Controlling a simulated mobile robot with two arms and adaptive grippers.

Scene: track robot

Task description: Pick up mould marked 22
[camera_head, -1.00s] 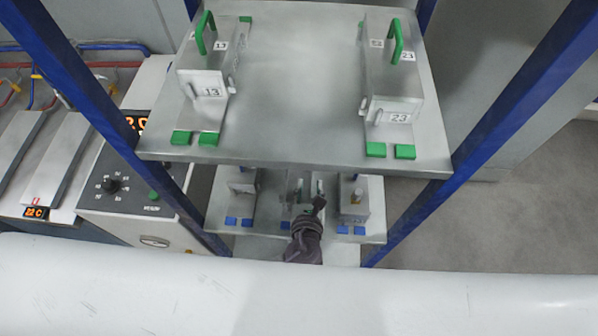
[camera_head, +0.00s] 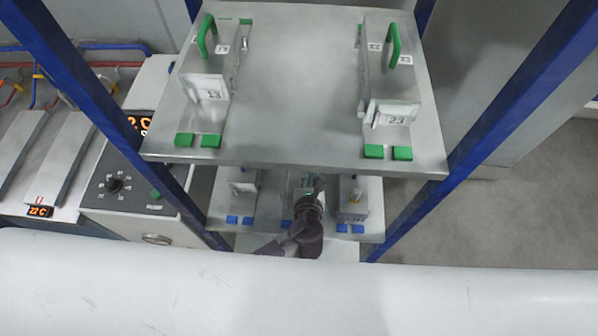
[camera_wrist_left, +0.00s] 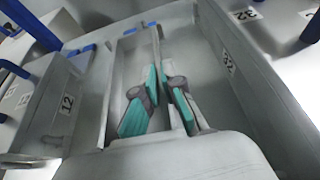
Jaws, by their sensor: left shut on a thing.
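The mould marked 22 is the middle mould (camera_head: 303,182) on the lower shelf, largely covered by my arm in the head view. My left gripper (camera_head: 317,184) reaches in at this mould. In the left wrist view, the teal-padded fingers of the left gripper (camera_wrist_left: 160,95) are inside the mould's top outline, shut on a part of it, probably the handle; the grasped part is mostly hidden. My right gripper is not in view.
A mould marked 12 (camera_wrist_left: 58,105) stands close on the left. Another mould (camera_head: 352,197) stands on the right of the lower shelf. The upper shelf (camera_head: 300,90) overhangs with moulds 13 (camera_head: 208,85) and 23 (camera_head: 390,85). Blue posts (camera_head: 500,120) flank the rack.

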